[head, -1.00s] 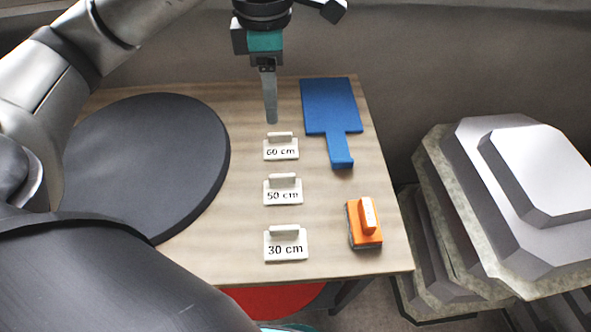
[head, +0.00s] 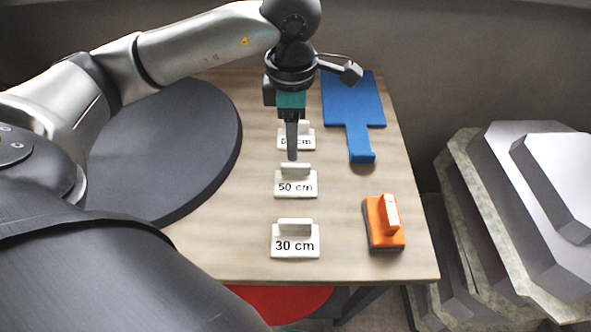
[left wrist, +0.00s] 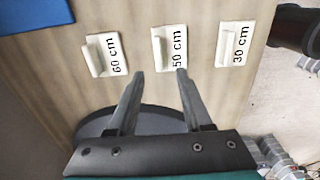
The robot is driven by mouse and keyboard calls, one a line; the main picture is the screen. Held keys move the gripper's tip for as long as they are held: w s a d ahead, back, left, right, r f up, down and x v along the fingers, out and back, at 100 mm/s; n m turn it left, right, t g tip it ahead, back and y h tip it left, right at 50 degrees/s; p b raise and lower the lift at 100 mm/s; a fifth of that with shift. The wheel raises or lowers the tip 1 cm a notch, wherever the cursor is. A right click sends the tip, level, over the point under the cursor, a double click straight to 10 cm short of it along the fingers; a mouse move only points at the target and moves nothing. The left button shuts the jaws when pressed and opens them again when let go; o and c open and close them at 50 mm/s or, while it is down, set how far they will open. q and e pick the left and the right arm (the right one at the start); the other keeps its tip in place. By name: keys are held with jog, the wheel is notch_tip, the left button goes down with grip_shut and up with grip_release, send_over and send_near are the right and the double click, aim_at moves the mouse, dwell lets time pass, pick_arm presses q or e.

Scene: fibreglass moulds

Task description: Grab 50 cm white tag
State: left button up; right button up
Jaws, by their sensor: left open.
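The 50 cm white tag (head: 296,184) stands in the middle of a column of three white tags on the wooden table, with a raised grip along its top. My left gripper (head: 292,156) points down just behind and above it in the head view, covering part of the 60 cm tag (head: 306,138). In the left wrist view the open, empty fingers (left wrist: 158,72) point toward the 50 cm tag (left wrist: 168,48), which lies just beyond the gap between their tips. The 30 cm tag (head: 295,239) is at the front. My right gripper is not in view.
A large dark disc (head: 165,145) covers the table's left side. A blue flat tool (head: 353,100) with a handle lies at the back right. An orange-and-grey block with a handle (head: 384,222) sits at the front right. Stacked grey moulds (head: 500,210) stand right of the table.

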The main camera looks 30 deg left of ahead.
aim_at(296, 165)
pick_arm(q)
jog(key=f, duration=0.8)
jog(key=shift+w+d+p, duration=0.15)
jog(key=shift+w+p, duration=0.1)
jog(key=shift+p, duration=0.1)
jog(key=shift+r, duration=0.1)
grip_shut()
